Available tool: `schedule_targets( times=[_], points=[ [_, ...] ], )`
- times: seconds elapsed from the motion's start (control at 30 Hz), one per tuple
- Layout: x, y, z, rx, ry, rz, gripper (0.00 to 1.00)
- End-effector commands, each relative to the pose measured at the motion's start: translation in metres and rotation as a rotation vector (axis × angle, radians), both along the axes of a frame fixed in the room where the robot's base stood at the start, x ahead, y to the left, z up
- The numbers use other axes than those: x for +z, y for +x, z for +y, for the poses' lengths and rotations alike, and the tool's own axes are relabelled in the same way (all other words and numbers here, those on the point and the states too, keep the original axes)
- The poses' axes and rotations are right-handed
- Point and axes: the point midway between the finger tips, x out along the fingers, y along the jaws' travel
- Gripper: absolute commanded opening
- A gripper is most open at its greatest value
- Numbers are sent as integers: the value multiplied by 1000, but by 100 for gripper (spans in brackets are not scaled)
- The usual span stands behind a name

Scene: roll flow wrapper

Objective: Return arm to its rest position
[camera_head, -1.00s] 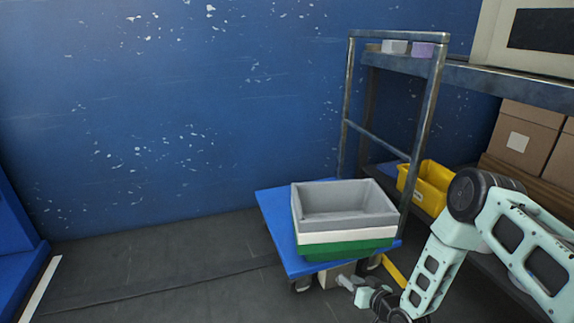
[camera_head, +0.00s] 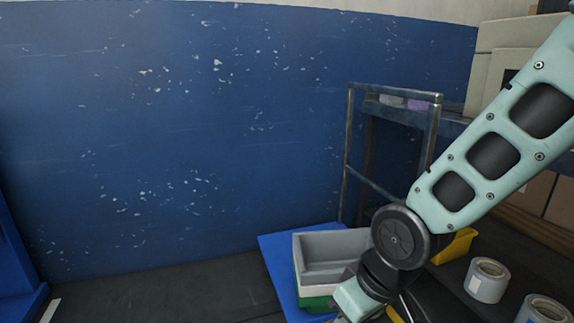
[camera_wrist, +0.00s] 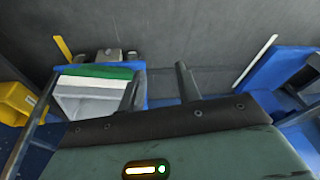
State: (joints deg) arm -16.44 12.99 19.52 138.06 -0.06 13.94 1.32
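My gripper (camera_wrist: 159,72) shows in the wrist view with its two fingers apart and nothing between them. Floor and part of the blue cart show beyond the fingers. In the head view my arm reaches down from the upper right, across the shelf and the cart's right side. The gripper itself lies outside the bottom of that view.
Stacked grey, white and green bins (camera_head: 325,250) sit on a blue cart (camera_head: 278,264); the arm partly hides them. Open floor (camera_head: 150,295) lies to the left.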

Motion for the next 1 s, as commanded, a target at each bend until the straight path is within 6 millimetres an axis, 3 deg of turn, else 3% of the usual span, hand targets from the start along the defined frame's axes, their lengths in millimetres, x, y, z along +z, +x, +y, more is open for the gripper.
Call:
schedule_targets(
  times=[0.03,0.1,0.43,0.77,1.0],
  points=[
    [16,-20,-4,17,-25,18,34],
    [28,-44,-10,33,-59,51,34],
    [71,-135,-43,86,-180,171,34],
    [142,-131,-41,83,-176,171,34],
    [217,-130,-41,83,-175,170,34]
  ],
)
